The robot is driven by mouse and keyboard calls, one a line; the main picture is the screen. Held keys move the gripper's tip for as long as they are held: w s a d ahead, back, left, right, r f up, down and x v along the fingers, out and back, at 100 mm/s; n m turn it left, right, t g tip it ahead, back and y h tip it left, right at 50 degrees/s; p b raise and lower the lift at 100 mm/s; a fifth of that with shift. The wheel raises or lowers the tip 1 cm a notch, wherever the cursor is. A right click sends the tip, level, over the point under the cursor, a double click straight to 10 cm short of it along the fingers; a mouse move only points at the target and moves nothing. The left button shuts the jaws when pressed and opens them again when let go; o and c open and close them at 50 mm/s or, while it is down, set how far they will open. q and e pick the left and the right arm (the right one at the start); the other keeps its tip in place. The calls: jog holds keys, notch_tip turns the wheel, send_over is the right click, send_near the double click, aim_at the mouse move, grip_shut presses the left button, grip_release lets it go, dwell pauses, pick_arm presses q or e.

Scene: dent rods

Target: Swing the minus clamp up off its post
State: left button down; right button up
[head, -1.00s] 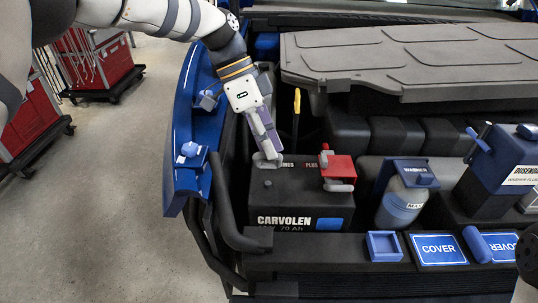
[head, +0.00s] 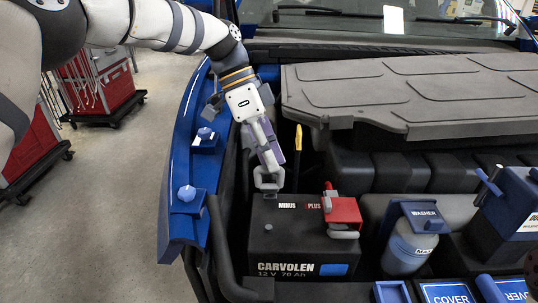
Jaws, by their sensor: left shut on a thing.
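The black battery (head: 300,252), marked CARVOLEN, stands in the engine bay with MINUS and PLUS labels on top. The grey minus clamp (head: 268,181) stands tilted up at the rear left of the battery, above the MINUS label. My left gripper (head: 270,163) reaches down from the upper left and is shut on the clamp. The fingers hide part of it. A small grey round spot (head: 268,227) shows on the battery below the clamp; I cannot tell whether it is the post. My right gripper is not in view.
A red plus cover (head: 343,211) with a grey clamp sits on the battery's right. A yellow-handled dipstick (head: 298,137) stands behind. The washer bottle (head: 408,248) is to the right, and the blue fender (head: 178,150) borders the left.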

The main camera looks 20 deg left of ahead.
pick_arm(q)
jog(key=shift+w+a+f, duration=0.1)
jog(key=shift+a+f, duration=0.1)
jog(key=shift+f, duration=0.45)
jog(key=c, duration=1.9)
grip_release()
jog(key=shift+o, duration=1.3)
jog(key=shift+w+f, duration=0.1)
jog(key=shift+w, duration=0.25)
jog(key=shift+r, duration=0.3)
jog(key=v, duration=1.2)
jog(key=shift+f, duration=0.1)
